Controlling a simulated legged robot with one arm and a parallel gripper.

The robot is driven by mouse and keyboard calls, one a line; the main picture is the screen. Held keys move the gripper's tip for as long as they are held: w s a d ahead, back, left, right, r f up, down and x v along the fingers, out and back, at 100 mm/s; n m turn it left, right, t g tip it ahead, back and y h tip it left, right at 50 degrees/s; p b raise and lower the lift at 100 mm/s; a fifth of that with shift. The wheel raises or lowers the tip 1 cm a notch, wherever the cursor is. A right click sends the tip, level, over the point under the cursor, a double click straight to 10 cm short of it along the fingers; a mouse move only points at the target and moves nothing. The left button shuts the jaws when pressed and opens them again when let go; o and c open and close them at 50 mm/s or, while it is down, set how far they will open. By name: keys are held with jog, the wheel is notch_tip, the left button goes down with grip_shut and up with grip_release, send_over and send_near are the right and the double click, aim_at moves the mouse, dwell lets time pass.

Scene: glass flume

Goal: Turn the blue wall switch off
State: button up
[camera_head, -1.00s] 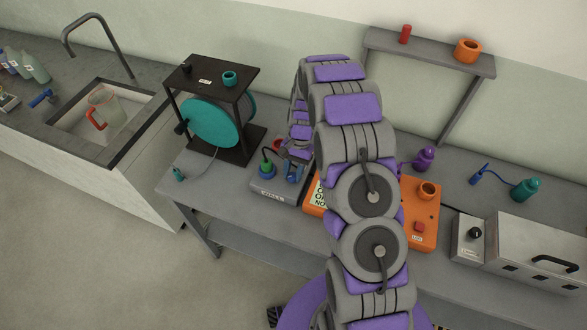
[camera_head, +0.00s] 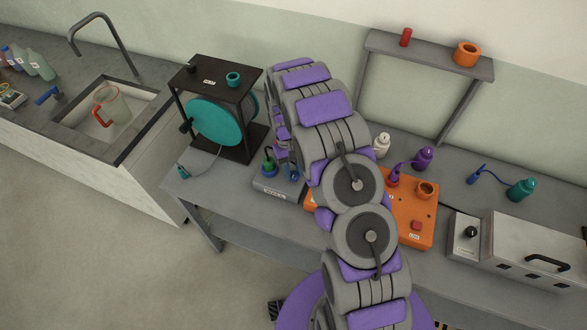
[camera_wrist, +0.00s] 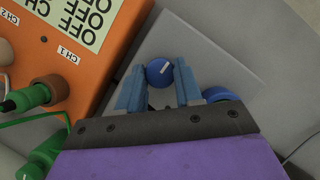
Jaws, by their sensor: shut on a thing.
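A small round blue knob (camera_wrist: 159,72) with a white mark sits on a light grey box (camera_wrist: 205,55) in the wrist view. My gripper (camera_wrist: 158,84) has its blue fingers on either side of this knob and is shut on it. A second round blue part (camera_wrist: 219,94) shows beside the right finger, partly covered. In the head view the grey box (camera_head: 277,191) stands on the bench, and my gripper (camera_head: 292,172) is over its right part. The knob is hidden there behind my gripper. I see no blue switch on the wall itself.
An orange box (camera_head: 418,206) stands right of the grey box; its printed OFF label (camera_wrist: 75,18) and green plug (camera_wrist: 28,97) show in the wrist view. A black-framed teal wheel (camera_head: 214,122) stands to the left. A silver case (camera_head: 535,250) stands at the right.

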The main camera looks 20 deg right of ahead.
jog(key=shift+w+n, duration=0.15)
jog(key=shift+n, duration=0.15)
jog(key=o, duration=1)
jog(key=shift+o, duration=0.2)
jog(key=p+v, duration=0.1)
jog(key=v, duration=1.6)
jog(key=shift+a+r, duration=0.2)
jog(key=shift+a, duration=0.05)
jog(key=shift+r, duration=0.1)
